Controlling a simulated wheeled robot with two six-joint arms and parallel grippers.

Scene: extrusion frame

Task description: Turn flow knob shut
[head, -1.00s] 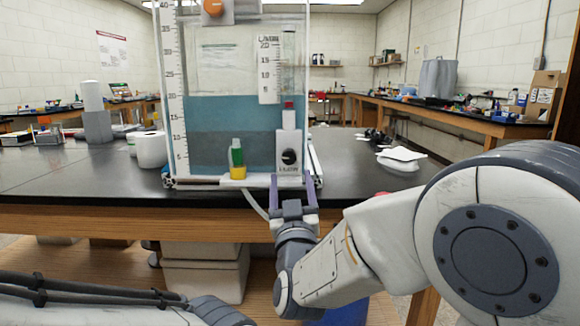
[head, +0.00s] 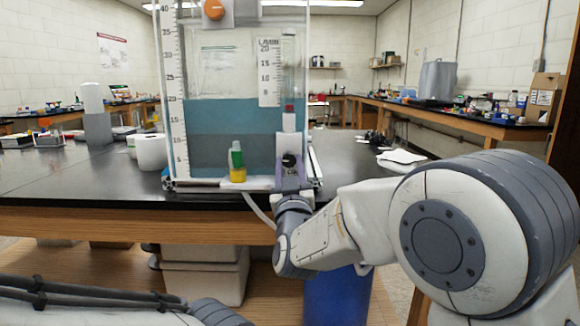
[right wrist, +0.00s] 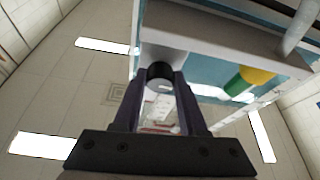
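The clear water tank (head: 235,140) stands at the table's front edge. The flow knob (head: 289,160) is a small black knob on the white valve block (head: 289,122) at the tank's lower right front. My right gripper (head: 291,175) is at the knob, its purple fingers pointing away from me. In the right wrist view the black knob (right wrist: 160,74) sits between the two fingertips (right wrist: 160,82), with a finger close against each side. The fingers look shut on it. The knob's pointer is hard to make out. My left gripper is out of view.
A green and yellow piece (head: 237,162) stands on the white base left of the knob. A pale hose (head: 258,210) hangs below. A white roll (head: 151,151) is left of the tank, a white cloth (head: 401,157) right. A blue bin (head: 335,295) stands under the table.

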